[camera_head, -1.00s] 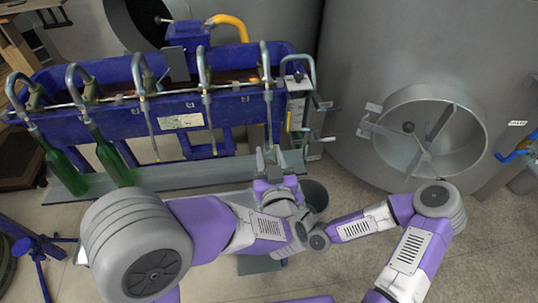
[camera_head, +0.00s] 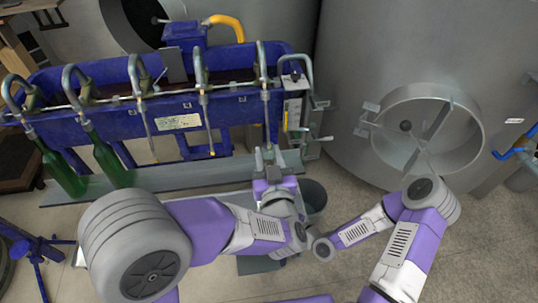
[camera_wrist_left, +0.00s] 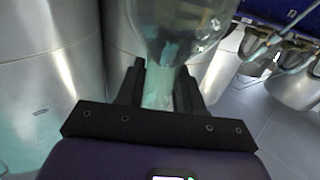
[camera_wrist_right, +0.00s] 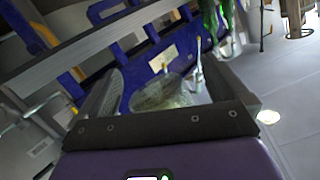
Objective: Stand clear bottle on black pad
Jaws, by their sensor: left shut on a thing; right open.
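My left gripper (camera_head: 268,160) reaches toward the filling machine in the head view. In the left wrist view its dark fingers (camera_wrist_left: 160,88) are shut on the clear bottle (camera_wrist_left: 175,30), whose wider, see-through body extends to the top edge. The bottle is hard to make out in the head view. My right gripper (camera_wrist_right: 165,95) has its fingers apart in the right wrist view. A glassy, rounded grey shape (camera_wrist_right: 168,92) shows between them; I cannot tell whether it is the bottle or whether it touches. I cannot make out the black pad in any view.
A blue filling machine (camera_head: 110,117) with curved spouts and a grey shelf (camera_head: 190,174) stands ahead. Two green bottles (camera_head: 108,158) tilt under its left spouts. A grey bin (camera_head: 315,194) is right of my left gripper. A large steel tank (camera_head: 350,60) stands at the right.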

